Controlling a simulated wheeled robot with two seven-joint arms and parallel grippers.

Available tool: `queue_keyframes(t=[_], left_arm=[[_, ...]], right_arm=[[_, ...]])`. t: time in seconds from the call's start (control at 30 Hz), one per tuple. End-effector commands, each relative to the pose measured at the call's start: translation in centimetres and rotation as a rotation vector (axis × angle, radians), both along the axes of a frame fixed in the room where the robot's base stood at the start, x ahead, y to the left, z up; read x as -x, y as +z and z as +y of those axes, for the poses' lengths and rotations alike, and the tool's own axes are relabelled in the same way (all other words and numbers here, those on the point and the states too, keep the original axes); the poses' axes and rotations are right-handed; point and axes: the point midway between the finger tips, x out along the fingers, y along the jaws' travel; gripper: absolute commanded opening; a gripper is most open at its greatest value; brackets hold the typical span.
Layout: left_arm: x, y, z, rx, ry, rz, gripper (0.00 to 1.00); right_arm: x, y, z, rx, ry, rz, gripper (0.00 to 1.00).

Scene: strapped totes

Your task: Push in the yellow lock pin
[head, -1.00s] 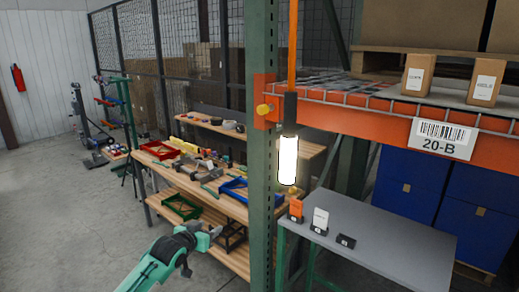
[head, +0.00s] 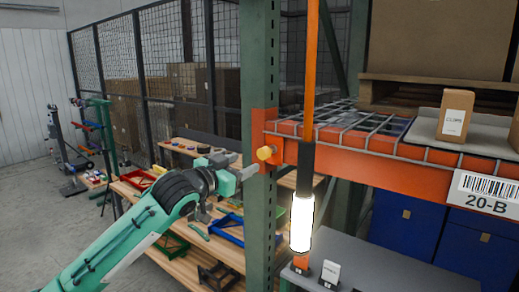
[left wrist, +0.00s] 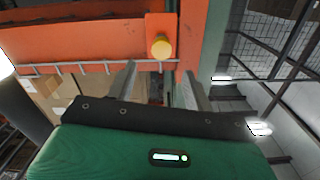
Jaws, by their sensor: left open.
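The yellow lock pin (head: 265,153) sticks out of the orange end plate (head: 259,124) of the rack beam, beside the green post (head: 258,70). Its round yellow head also shows in the left wrist view (left wrist: 161,47), against the orange plate. My left gripper (head: 243,174) is open and empty, just left of the pin and slightly below it. In the left wrist view, the two fingers (left wrist: 159,68) are apart, and the pin head shows beyond their tips. A small gap seems to remain between fingers and pin. My right gripper is not in view.
A glowing lamp (head: 301,222) hangs on an orange cord right of the post. The orange beam (head: 390,164) carries wire decking and cartons (head: 455,116). A workbench (head: 180,255) with trays stands behind my left arm. Open floor lies at the left.

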Motion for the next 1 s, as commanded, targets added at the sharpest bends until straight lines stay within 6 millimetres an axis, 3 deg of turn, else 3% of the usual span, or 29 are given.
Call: queue_keyframes(t=[0.1, 0.4, 0.87, 0.9, 1.0], left_arm=[[-2.0, 0.5, -1.5, 0.0, -0.001, 0.003, 0.52], [-5.7, 0.3, -4.1, 0.001, 0.0, 0.002, 0.52], [-6.7, -0.1, -4.8, 0.0, 0.001, 0.0, 0.52], [-6.7, -0.1, -4.8, 0.0, 0.001, 0.0, 0.5], [-6.7, -0.1, -4.8, 0.0, 0.001, 0.0, 0.31]], right_arm=[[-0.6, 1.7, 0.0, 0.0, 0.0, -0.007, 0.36], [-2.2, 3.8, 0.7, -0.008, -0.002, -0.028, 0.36], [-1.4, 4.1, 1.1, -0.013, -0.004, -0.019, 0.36], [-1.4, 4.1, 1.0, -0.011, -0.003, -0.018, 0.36], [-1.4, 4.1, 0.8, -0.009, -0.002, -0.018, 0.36]])
